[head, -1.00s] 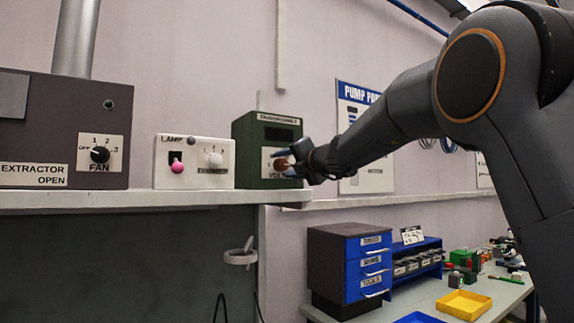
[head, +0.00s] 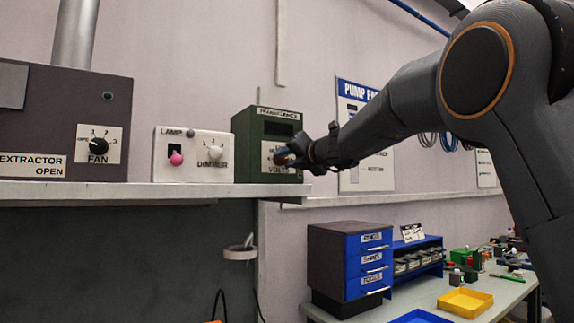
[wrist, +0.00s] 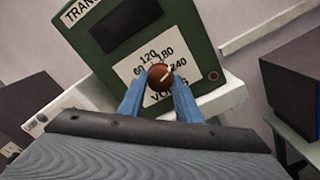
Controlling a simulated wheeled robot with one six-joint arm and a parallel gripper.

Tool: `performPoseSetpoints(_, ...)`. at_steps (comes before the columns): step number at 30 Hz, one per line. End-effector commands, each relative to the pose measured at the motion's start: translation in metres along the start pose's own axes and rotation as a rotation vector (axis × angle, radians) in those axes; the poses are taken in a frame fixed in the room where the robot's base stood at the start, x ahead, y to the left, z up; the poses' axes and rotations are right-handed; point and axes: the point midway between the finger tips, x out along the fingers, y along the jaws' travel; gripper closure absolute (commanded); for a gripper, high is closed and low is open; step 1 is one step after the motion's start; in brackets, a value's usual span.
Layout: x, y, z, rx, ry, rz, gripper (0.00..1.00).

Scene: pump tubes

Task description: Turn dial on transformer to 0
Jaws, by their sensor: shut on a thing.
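The transformer is a dark green box (head: 245,150) on the shelf, with a dark window and a white dial plate. In the wrist view it (wrist: 98,52) appears tilted. Its round brown dial (wrist: 159,73) has a white mark. Numbers 60, 120, 180 and 240 show on the plate around it, with VOLTS below; I cannot read a 0. My gripper (head: 284,156) reaches the dial from the right. In the wrist view my gripper's blue fingers (wrist: 159,84) are shut on the dial, one on each side. In the head view the gripper hides most of the dial.
Left of the transformer stand a white lamp dimmer box (head: 193,158) and a brown extractor box (head: 75,125) on the same shelf (head: 110,194). Below right, a blue drawer unit (head: 368,262) and a yellow tray (head: 465,301) stand on a workbench. The wall is behind.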

Motion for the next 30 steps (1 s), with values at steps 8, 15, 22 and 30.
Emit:
performPoseSetpoints(8, 0.0006, -0.0027, -0.0019, -0.264, -0.001, -0.001, 0.92)
performPoseSetpoints(15, 0.0006, -0.0027, -0.0018, -0.493, -0.001, 0.0, 0.92)
performPoseSetpoints(22, 0.0007, -0.0031, -0.0019, -0.711, 0.0, 0.0, 0.92)
performPoseSetpoints(30, 0.0008, -0.0035, -0.0017, -0.967, 0.0, -0.001, 0.92)
